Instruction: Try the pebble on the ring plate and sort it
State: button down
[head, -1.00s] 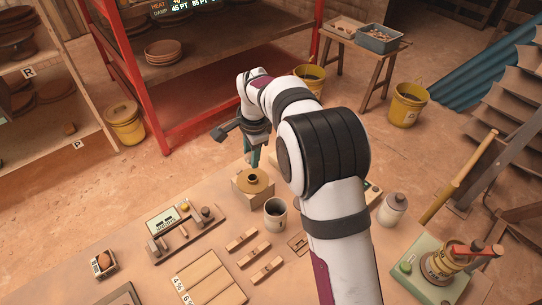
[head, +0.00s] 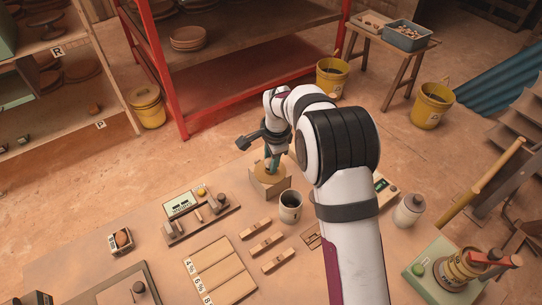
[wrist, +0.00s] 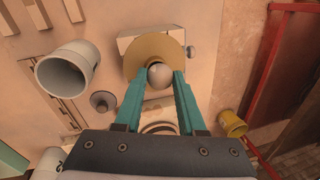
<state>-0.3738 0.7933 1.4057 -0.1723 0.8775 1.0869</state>
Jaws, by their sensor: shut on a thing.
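My gripper (wrist: 158,84) has teal fingers shut on a pale round pebble (wrist: 159,74), seen in the wrist view. The pebble is over the tan ring plate (wrist: 148,48), near its middle. I cannot tell whether it touches the plate or hangs just above it. In the head view my gripper (head: 271,167) points down at the ring plate (head: 261,178), which sits on a pale block (head: 268,190). The pebble is hidden there by the fingers.
A grey cup (head: 290,206) stands close right of the block. A gauge stand (head: 200,215), wooden bars (head: 262,245), a board marked with percentages (head: 222,272) and a small box with a brown pebble (head: 121,241) lie on the table. A green-based device (head: 445,270) is at right.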

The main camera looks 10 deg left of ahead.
jog(key=shift+c, duration=2.1)
grip_release()
jog(key=shift+r, duration=0.1)
notch_tip(320, 180, up, 15)
jog(key=s+d, duration=0.1)
jog(key=s, duration=0.1)
jog(key=shift+s+d+r, duration=0.15)
jog(key=shift+s+d, duration=0.1)
jog(key=shift+d, duration=0.1)
